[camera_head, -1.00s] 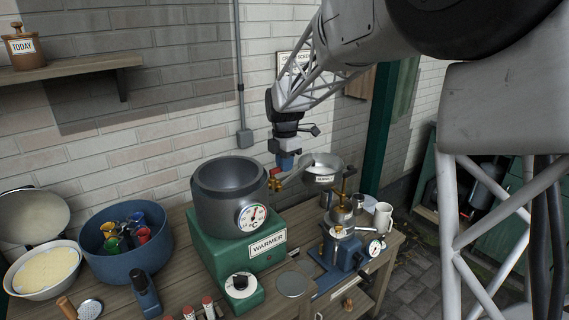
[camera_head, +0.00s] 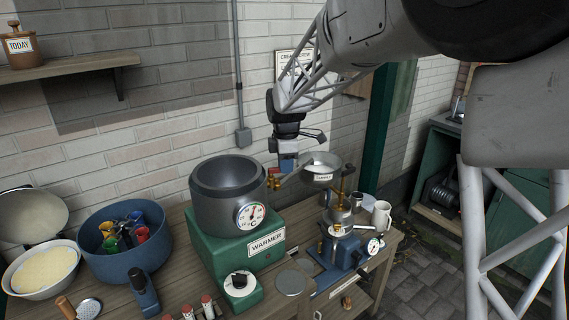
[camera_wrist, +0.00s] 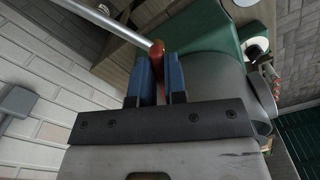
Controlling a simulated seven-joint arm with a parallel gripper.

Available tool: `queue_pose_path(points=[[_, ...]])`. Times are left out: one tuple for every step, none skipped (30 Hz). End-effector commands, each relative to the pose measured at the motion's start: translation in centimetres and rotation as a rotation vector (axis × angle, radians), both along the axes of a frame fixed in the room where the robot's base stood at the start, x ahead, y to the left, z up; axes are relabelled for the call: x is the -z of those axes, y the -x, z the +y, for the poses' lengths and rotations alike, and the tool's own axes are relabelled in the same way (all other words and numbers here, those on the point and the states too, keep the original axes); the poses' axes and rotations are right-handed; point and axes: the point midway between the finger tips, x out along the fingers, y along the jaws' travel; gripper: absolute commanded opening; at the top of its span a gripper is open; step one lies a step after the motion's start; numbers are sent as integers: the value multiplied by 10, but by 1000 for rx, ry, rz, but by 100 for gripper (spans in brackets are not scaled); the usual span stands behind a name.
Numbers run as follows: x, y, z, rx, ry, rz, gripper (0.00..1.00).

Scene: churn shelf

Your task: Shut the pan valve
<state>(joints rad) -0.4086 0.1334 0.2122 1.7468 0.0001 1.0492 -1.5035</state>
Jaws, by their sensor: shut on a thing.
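The pan (camera_head: 322,172), a steel bowl with a small label, sits above the right of the bench. Brass valve fittings (camera_head: 274,183) show at its left, beside the big grey pot. My gripper (camera_head: 288,166) is at the valve, pointing down. In the wrist view, the blue fingers of my gripper (camera_wrist: 160,82) are shut on a red handle (camera_wrist: 156,52) at the end of a pale metal rod (camera_wrist: 110,22). The handle's lower part is hidden between the fingers. I cannot tell the valve's exact position.
The grey pot (camera_head: 228,205) stands on the green warmer (camera_head: 240,250), close left of my gripper. A blue press device (camera_head: 340,250) and a white mug (camera_head: 382,215) are below right. A blue tub (camera_head: 105,262) with coloured cups stands left. The wall is close behind.

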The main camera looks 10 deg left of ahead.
Motion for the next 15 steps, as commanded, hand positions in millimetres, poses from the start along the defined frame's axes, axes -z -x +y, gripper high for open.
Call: queue_pose_path(points=[[0, 2, -1, 44, 0, 0, 0], [0, 3, -1, 72, 0, 0, 0], [-1, 5, -2, 111, 0, 0, 0], [-1, 6, -2, 139, 0, -1, 0], [-1, 8, -2, 168, 0, -1, 0], [0, 9, -2, 206, 0, 0, 0], [0, 10, -2, 234, 0, 0, 0], [-1, 12, -2, 263, 0, 0, 0], [-1, 13, -3, 301, 0, -1, 0], [-1, 15, -2, 329, 0, -1, 0], [-1, 16, -2, 358, 0, -1, 0], [-1, 18, -2, 395, 0, -1, 0], [-1, 19, -2, 424, 0, -1, 0], [-1, 20, -2, 452, 0, -1, 0], [-1, 22, -2, 490, 0, -1, 0]])
